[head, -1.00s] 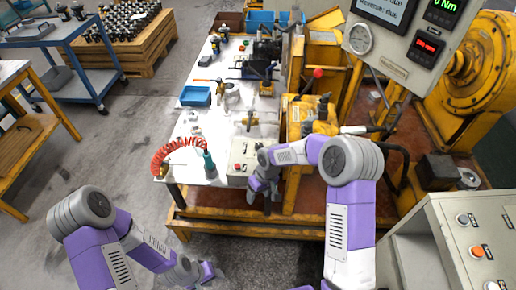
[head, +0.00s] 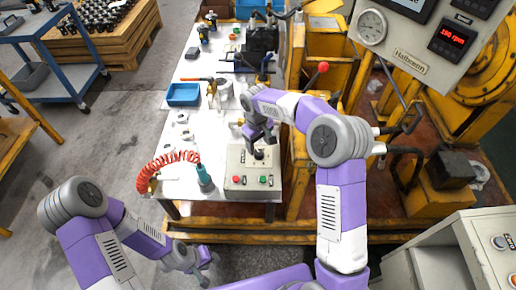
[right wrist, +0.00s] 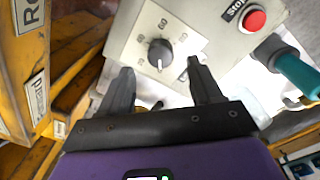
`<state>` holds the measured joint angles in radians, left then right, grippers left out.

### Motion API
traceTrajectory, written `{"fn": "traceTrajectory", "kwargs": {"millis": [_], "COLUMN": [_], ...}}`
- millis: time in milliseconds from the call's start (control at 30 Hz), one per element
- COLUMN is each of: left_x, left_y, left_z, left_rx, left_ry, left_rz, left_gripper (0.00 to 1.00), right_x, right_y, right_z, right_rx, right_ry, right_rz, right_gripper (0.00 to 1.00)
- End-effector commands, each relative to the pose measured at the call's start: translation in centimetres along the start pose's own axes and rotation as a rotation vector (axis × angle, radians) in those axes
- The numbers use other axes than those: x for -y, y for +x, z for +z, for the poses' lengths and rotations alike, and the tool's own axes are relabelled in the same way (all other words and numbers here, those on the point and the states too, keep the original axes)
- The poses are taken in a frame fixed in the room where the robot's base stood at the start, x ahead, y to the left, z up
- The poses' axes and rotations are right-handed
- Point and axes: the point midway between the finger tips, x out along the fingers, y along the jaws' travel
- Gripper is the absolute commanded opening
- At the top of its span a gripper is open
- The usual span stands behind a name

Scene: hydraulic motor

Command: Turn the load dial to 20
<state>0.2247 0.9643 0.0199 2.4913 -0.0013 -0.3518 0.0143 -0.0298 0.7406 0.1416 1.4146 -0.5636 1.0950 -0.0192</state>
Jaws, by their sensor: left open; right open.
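The load dial (right wrist: 160,53) is a round dark knob on a white scale plate in the right wrist view. A pale mark shows on its lower edge in that picture, towards my gripper. In the head view, the dial (head: 259,154) sits on top of the pale control box (head: 238,168). My right gripper (head: 260,138) is just above the dial. In the right wrist view, its open fingers (right wrist: 160,66) are spread to either side below the knob; contact is not visible. My left gripper (head: 204,262) is open and empty, low in front of the bench.
The box has a green button (head: 236,179) and a red stop button (head: 263,179). A blue tray (head: 183,94) lies farther back on the white bench. Yellow machinery stands to the right.

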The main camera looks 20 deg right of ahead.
Motion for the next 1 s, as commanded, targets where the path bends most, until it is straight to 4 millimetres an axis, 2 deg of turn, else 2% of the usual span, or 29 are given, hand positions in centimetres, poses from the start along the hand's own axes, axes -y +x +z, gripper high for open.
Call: {"fn": "traceTrajectory", "kwargs": {"millis": [33, 100, 300, 633, 1000], "left_x": [0.2, 0.3, 0.5, 0.5, 0.5], "left_y": [0.5, 0.8, 1.3, 1.4, 1.4], "left_z": [0.0, 0.0, -0.1, -0.1, -0.1], "left_rx": [0.000, 0.000, 0.000, -0.001, -0.001], "left_ry": [0.000, 0.000, 0.000, 0.000, 0.000], "left_rz": [0.000, 0.000, 0.000, 0.000, 0.000], "left_gripper": [0.43, 0.43, 0.43, 0.43, 0.43], "right_x": [0.0, 0.1, 0.1, 0.0, 0.0], "right_y": [1.3, 2.4, 4.4, 4.7, 4.7], "right_z": [0.1, 0.1, 0.0, 0.0, 0.0], "right_rx": [0.003, 0.003, 0.001, 0.000, 0.000], "right_ry": [0.000, -0.001, 0.000, 0.000, 0.000], "right_rz": [-0.001, -0.002, -0.001, -0.001, -0.001], "right_gripper": [0.64, 0.64, 0.64, 0.64, 0.09]}}
